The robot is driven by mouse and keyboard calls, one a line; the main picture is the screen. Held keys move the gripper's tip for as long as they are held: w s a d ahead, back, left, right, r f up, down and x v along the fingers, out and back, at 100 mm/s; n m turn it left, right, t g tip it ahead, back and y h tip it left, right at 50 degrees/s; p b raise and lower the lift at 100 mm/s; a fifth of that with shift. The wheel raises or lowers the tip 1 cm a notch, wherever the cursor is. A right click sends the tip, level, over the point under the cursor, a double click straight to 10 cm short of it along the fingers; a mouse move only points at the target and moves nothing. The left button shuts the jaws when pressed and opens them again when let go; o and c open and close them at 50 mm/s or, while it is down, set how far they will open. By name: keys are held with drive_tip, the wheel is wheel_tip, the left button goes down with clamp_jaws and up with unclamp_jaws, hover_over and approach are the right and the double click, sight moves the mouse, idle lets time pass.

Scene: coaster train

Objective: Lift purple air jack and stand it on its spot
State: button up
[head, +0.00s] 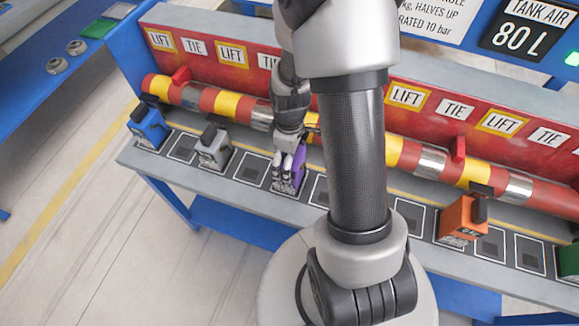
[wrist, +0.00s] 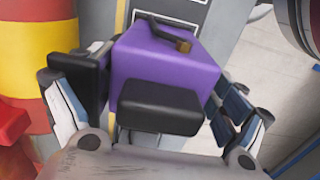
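The purple air jack (wrist: 167,68) has a boxy body, a black pad and a dark handle with a brass-coloured end. In the head view the purple jack (head: 299,168) is at the bench's front row, partly hidden by my gripper (head: 287,160). In the wrist view my gripper's (wrist: 158,105) fingers are on either side of the jack. The right finger lies close against its side; the left fingertip is partly hidden by a black block. I cannot tell whether both fingers press on it. White outline markings show beneath the jack, but its base contact is hidden.
A blue jack (head: 148,128) and a grey jack (head: 214,148) stand to the left. An orange jack (head: 461,221) and a green jack (head: 568,262) stand to the right. Outlined empty spots lie between them. A red-yellow pipe (head: 228,104) runs behind the row.

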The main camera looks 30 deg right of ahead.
drive_tip(key=c, duration=1.8)
